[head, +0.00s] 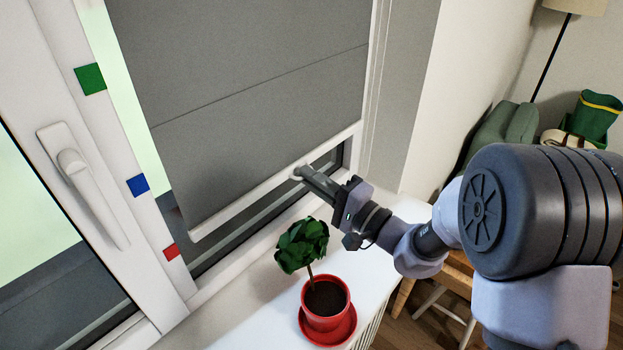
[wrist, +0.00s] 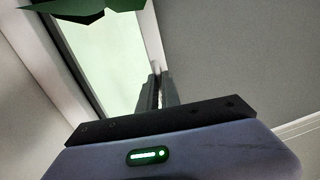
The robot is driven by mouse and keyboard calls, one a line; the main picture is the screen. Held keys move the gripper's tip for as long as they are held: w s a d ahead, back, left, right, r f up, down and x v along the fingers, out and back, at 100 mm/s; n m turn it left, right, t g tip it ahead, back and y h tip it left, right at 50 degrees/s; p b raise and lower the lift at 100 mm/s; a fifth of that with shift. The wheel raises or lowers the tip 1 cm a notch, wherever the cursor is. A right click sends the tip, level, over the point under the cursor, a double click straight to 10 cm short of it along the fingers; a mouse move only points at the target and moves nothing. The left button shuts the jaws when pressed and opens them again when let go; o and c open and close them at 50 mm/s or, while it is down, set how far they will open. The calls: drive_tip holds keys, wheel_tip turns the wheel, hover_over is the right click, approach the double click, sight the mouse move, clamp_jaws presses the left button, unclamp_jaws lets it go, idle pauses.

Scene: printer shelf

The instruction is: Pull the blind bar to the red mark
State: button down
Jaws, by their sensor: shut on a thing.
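The grey blind (head: 245,85) hangs over the window with a white blind bar (head: 240,203) along its lower edge. By eye, the bar's line carried left meets the frame at about the red mark; the angle makes the exact level uncertain. My gripper (head: 303,173) is shut at the bar, right of its middle, on a small pale part there.
A blue mark (head: 138,185) and a green mark (head: 90,79) sit higher on the frame. A potted plant in a red pot (head: 326,312) stands on the white sill (head: 252,293) below my gripper. The window handle (head: 78,175) is at left.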

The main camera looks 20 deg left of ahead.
wheel_tip(320, 180, down, 2)
drive_tip(key=shift+f+b, duration=0.25)
drive_tip(key=shift+b, duration=0.4)
drive_tip(key=c, duration=1.6)
unclamp_jaws()
drive_tip(key=shift+o, duration=0.2)
drive_tip(key=shift+d, duration=0.1)
drive_tip(key=v, duration=1.7)
drive_tip(key=shift+d+f, duration=0.15)
